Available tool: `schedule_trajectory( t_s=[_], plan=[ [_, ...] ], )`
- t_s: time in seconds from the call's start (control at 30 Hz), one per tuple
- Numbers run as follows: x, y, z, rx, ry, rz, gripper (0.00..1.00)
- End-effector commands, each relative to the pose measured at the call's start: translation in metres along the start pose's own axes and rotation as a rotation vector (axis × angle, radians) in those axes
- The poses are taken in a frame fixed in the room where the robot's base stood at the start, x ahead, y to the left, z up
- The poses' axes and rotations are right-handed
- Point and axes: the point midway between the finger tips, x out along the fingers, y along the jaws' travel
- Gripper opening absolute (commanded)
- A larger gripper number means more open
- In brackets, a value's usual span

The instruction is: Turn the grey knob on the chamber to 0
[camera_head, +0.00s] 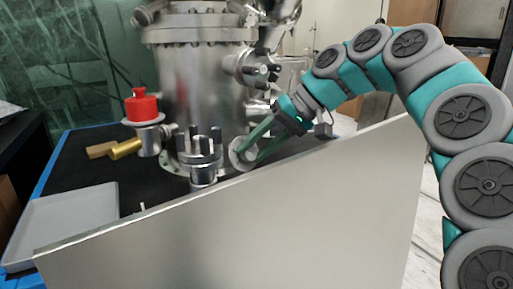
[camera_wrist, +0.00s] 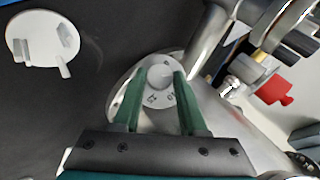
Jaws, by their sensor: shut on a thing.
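The metal chamber (camera_head: 200,85) stands on a dark table top. The grey knob (camera_wrist: 160,75) sits on a pale round dial (camera_wrist: 155,98) with small dark marks, low on the chamber's side. My gripper (camera_wrist: 159,77) has its two green fingers on either side of the knob and is shut on it. In the head view, my gripper (camera_head: 248,147) reaches down from the right to the dial (camera_head: 243,156). The fingers partly cover the dial there. I cannot read which mark the knob points to.
A large pale panel (camera_head: 240,220) stands in front of the table. A grey tray (camera_head: 65,220) lies at the front left. A white pronged disc (camera_wrist: 42,38) shows in the wrist view.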

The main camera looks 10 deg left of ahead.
Motion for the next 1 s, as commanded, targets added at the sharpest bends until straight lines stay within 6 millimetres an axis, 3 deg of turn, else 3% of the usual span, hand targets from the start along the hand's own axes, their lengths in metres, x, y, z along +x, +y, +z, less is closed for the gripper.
schedule_trajectory(
  t_s=[0.4,0.73,0.77,1.0],
  plan=[
    [-0.0002,-0.0025,0.0000,-0.187,0.002,0.168,0.00],
    [-0.0005,-0.0032,-0.0002,-0.201,0.002,0.177,0.00],
    [-0.0005,-0.0032,-0.0002,-0.201,0.002,0.177,0.43],
    [-0.0002,-0.0032,0.0000,-0.201,0.001,0.177,0.70]
  ],
)
